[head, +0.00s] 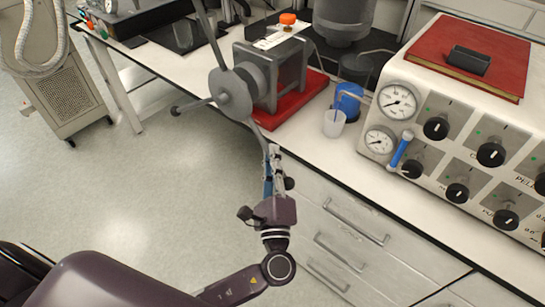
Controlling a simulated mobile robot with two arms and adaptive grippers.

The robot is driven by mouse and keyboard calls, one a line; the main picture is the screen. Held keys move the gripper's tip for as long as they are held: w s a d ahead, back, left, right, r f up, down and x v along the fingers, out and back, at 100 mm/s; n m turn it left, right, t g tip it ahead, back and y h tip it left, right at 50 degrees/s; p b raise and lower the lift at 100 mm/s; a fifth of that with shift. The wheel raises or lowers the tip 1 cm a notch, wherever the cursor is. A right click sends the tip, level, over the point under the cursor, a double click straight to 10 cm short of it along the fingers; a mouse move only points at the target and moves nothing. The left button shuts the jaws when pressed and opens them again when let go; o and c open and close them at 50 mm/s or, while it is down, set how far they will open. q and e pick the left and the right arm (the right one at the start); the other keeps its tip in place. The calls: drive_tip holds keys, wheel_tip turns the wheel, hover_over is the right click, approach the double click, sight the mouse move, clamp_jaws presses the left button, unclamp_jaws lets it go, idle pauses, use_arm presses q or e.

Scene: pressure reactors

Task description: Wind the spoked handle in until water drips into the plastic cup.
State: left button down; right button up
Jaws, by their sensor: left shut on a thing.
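The spoked handle (231,93) is a grey metal hub with long spokes on the front of a grey press block (285,75) standing on a red base. One spoke points up, one points left with a knob at its end, and one points down and to the right. My left gripper (270,165) is shut on the end of the lower spoke, in front of the bench edge. The translucent plastic cup (334,123) stands upright on the bench right of the red base (302,100). I cannot tell whether water is in it. My right gripper is out of view.
A control panel (450,150) with gauges and black knobs fills the right, with a red book (470,55) on top. A blue round object (348,98) is behind the cup. Drawers (335,225) lie under the bench.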

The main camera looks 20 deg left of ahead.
use_arm(q)
drive_tip(key=c, duration=2)
unclamp_jaws()
drive_tip(key=shift+o, duration=0.2)
drive_tip(key=v, duration=1.2)
drive_tip(key=shift+f, duration=0.2)
drive_tip(key=s+a+f+g+h, duration=0.1)
drive_tip(key=a+f+g, duration=0.15)
drive_tip(key=f, duration=0.85)
drive_tip(key=s+a+f+n+g+h, duration=0.15)
drive_tip(key=f+g, duration=0.25)
drive_tip(key=f, duration=0.7)
drive_tip(key=s+a+f+g+h, duration=0.1)
drive_tip(key=a+f+g, duration=0.2)
drive_tip(key=f, duration=0.7)
drive_tip(key=s+a+f+n+g+h, duration=0.1)
drive_tip(key=s+f+n+g, duration=0.3)
drive_tip(key=s+f+n, duration=0.4)
drive_tip(key=s+a+f+n+g+h, duration=0.2)
drive_tip(key=s+f+n, duration=0.5)
drive_tip(key=s+f, duration=0.8)
drive_tip(key=s+g+h, duration=0.1)
drive_tip(key=s+g, duration=0.1)
drive_tip(key=s, duration=0.4)
drive_tip(key=shift+s+a+n+g+p, duration=0.25)
drive_tip(key=shift+s+n+g+p, duration=0.05)
drive_tip(key=shift+n+g, duration=0.05)
